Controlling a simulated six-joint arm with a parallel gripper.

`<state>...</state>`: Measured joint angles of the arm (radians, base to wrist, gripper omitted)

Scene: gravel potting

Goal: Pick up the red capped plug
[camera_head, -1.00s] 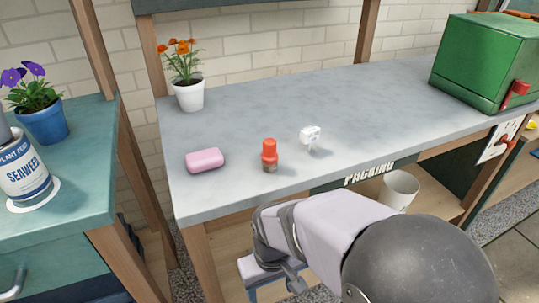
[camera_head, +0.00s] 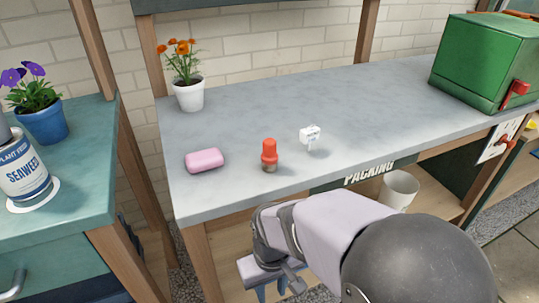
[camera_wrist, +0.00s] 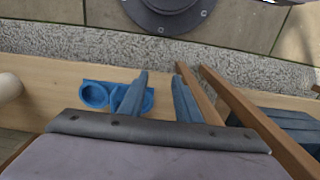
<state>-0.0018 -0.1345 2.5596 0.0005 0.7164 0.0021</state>
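The red capped plug (camera_head: 269,155) stands upright on the grey bench top, near its front edge. Its cap is red and its lower part is dark and brownish. My gripper (camera_head: 271,291) is below the front edge of the bench, in front of the plug and well apart from it. In the wrist view my gripper (camera_wrist: 160,76) has its two fingers apart with nothing between them. The plug does not show in the wrist view.
A pink soap-like block (camera_head: 204,160) lies left of the plug, and a small white item (camera_head: 310,137) is to its right. A flowerpot (camera_head: 189,96) and a green box (camera_head: 482,62) stand farther back. A blue holder (camera_wrist: 95,94) lies on the wooden shelf.

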